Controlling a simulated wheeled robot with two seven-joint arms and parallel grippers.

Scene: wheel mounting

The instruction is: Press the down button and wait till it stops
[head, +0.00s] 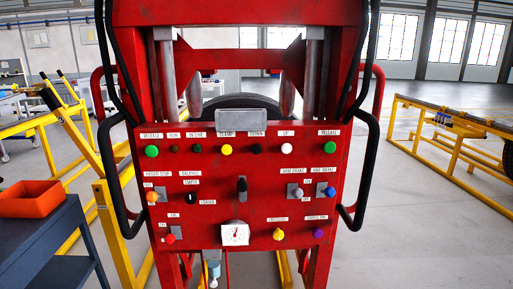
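A red machine with a control panel (210,215) stands straight ahead in the head view. The down button (256,149) is a small black knob in the top row, under a white label that seems to read DOWN. To its right is a white button (286,148) labelled UP; to its left is a yellow button (227,150). Whether the down button is pressed in cannot be told. Neither of my grippers shows in the view, and nothing covers the panel's front.
Black bent handles (371,170) stick out at both panel sides. A dark blue cart (40,245) with an orange bin (31,198) stands at the left. Yellow frames (455,150) flank the machine.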

